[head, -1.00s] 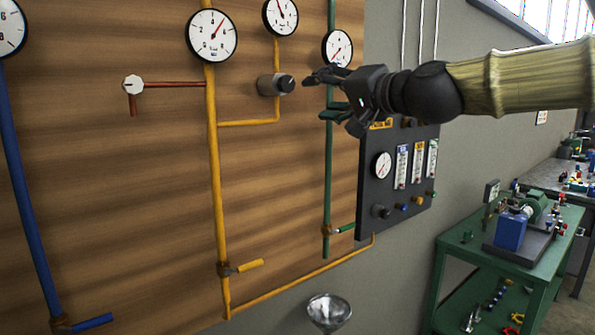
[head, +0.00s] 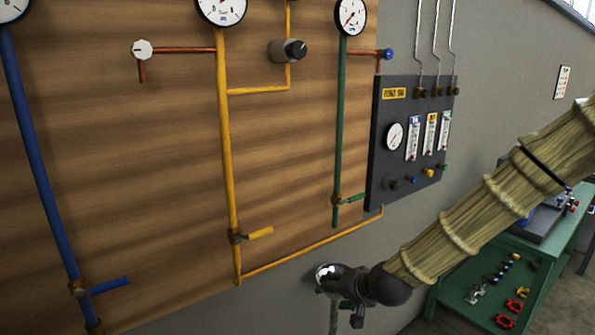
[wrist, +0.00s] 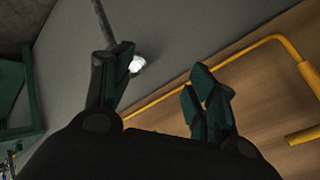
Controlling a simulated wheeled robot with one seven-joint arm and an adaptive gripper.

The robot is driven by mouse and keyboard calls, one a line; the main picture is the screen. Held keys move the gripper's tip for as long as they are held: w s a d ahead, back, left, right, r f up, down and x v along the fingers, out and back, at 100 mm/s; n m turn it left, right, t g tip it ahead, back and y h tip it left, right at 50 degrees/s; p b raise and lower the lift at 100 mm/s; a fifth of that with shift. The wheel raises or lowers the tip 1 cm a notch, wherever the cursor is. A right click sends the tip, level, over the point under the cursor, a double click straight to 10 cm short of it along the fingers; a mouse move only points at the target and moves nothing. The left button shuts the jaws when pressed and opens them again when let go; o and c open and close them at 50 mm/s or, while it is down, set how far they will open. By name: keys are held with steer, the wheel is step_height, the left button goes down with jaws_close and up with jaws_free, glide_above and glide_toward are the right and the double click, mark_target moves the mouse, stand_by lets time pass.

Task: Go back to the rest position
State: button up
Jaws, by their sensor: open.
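My gripper (head: 345,284) is low at the centre bottom of the head view, in front of the grey wall below the wooden panel. In the wrist view its two dark fingers (wrist: 160,82) are spread apart with nothing between them. My arm reaches down to it from the right. A shiny funnel-like piece (head: 325,272) on a thin post shows just behind the gripper, partly hidden by it. It shows as a bright spot beside the left finger in the wrist view (wrist: 137,65). I cannot tell whether they touch.
The wooden panel (head: 165,120) carries blue, yellow and green pipes, gauges and a dark round knob (head: 288,50). A dark instrument board (head: 392,165) hangs right of it. A green cart (head: 455,300) with small parts stands at the lower right, partly behind my arm.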

steer(key=s+d+f+n+g+h, duration=0.1)
steer(key=s+d+f+g, duration=0.15)
steer(key=s+f, duration=0.8)
steer(key=s+d+f+g+h, duration=0.1)
steer(key=s+d+f+g, duration=0.15)
steer(key=s+f, duration=0.75)
steer(key=s+d+f+n+g+h, duration=0.1)
steer(key=s+d+f, duration=0.3)
steer(key=s+f, duration=0.3)
steer(key=s+d+f+n+g+h, duration=0.1)
steer(key=s+d+f, duration=0.3)
steer(key=s, duration=0.9)
step_height(320, 180, down, 4)
steer(key=shift+s+r+n+g+h, duration=0.15)
steer(key=shift+s+n+g+h, duration=0.2)
steer(key=shift+g, duration=0.25)
